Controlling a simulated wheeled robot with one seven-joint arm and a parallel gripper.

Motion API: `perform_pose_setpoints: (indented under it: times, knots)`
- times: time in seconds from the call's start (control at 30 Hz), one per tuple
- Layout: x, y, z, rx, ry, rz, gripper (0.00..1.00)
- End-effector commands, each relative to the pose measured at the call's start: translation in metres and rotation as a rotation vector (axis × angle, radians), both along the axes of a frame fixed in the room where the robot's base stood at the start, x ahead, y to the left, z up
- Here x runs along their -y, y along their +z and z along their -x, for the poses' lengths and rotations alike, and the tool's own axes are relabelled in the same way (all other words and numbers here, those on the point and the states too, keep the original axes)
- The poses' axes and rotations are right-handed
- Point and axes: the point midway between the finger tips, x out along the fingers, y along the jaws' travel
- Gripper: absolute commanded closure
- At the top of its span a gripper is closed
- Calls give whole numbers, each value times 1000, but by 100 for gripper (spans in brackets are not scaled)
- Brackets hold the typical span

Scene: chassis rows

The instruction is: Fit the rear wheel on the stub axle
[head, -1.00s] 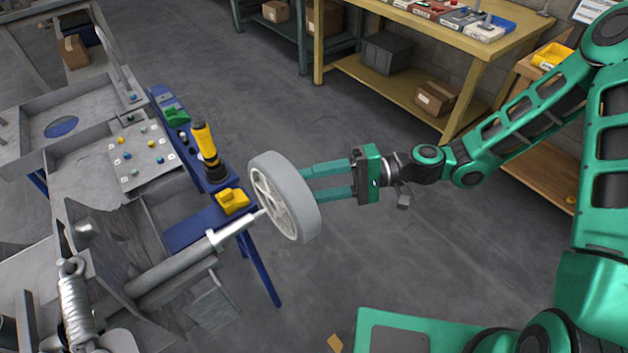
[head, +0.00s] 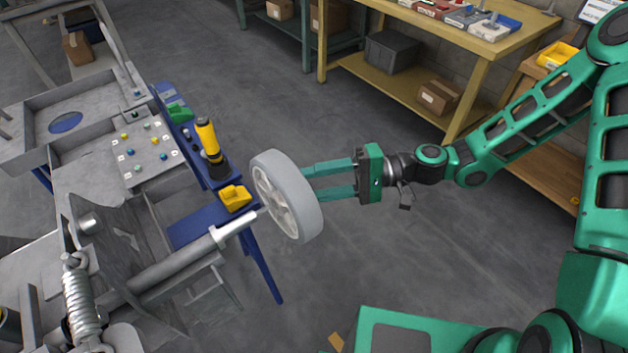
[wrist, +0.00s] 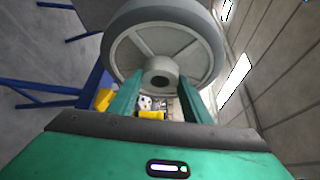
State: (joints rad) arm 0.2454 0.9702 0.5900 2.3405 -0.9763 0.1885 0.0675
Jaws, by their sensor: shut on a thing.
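The grey wheel (head: 299,197) with pale spokes is held upright at the end of my gripper (head: 328,182). The wrist view shows the wheel (wrist: 203,28) and my gripper (wrist: 158,96) with its fingers on either side of the hub (wrist: 160,73), which has a dark bore. The stub axle (head: 236,226) is a pale shaft sticking out of the chassis (head: 165,270). In the head view its tip reaches the near face of the wheel. I cannot tell whether the tip is inside the bore, as the wheel hides it.
A blue stand (head: 205,232) beside the axle carries a yellow and black tool (head: 209,147) and a yellow block (head: 235,198). A yellow workbench (head: 470,40) stands at the back.

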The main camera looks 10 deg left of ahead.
Motion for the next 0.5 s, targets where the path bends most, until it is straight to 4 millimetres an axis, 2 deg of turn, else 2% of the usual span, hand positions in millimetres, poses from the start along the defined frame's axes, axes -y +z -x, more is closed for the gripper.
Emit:
perform_pose_setpoints:
  times: [0.5]
  knots:
    - [-5,2,6,-1,1,-4,100]
